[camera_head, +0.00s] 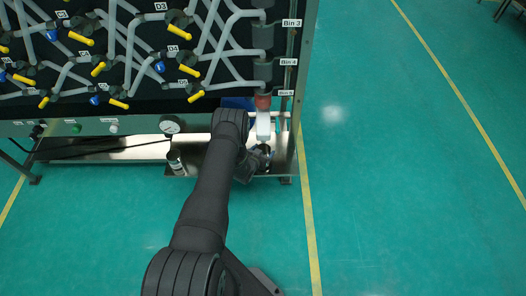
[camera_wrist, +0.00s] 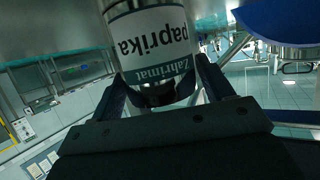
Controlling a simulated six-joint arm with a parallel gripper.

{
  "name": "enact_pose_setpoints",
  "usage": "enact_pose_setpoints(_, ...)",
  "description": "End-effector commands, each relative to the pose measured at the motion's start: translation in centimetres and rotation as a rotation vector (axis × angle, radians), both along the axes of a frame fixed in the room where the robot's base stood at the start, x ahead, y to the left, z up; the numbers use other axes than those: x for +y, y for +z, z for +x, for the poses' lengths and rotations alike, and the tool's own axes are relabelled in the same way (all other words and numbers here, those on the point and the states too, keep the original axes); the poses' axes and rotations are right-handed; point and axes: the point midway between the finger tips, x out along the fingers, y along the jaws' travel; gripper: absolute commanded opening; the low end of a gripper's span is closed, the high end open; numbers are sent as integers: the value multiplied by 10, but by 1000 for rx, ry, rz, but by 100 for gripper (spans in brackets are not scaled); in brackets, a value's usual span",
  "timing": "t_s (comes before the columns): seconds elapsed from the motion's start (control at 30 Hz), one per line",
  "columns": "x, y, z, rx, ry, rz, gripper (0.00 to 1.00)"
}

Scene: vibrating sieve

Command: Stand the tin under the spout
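The tin (camera_wrist: 152,38) has a white label reading "Zahrimat paprika", upside down in the wrist view. The fingers of my gripper (camera_wrist: 160,88) lie against both sides of it, and it looks held. In the head view my gripper (camera_head: 255,165) is at the right end of the steel shelf, just below the spout (camera_head: 263,126), a white chute under a red collar. The tin there is mostly hidden by my wrist. I cannot tell whether it touches the shelf or is centred under the spout.
The steel shelf (camera_head: 205,160) runs under the pipe panel (camera_head: 85,128). A small silver cylinder (camera_head: 177,162) stands on it to the left. A blue container (camera_head: 238,103) is behind my wrist and shows in the wrist view (camera_wrist: 285,20). A frame post (camera_head: 299,110) is close on the right.

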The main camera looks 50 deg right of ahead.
Motion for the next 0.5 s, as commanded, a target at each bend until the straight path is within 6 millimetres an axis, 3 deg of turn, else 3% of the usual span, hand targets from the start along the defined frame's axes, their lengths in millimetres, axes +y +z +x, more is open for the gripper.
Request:
enact_pose_setpoints(0.4, 0, 4, 0, 0, 0, 0, 84)
enact_pose_setpoints(0.5, 8, 7, -2, 1, 0, 1, 84)
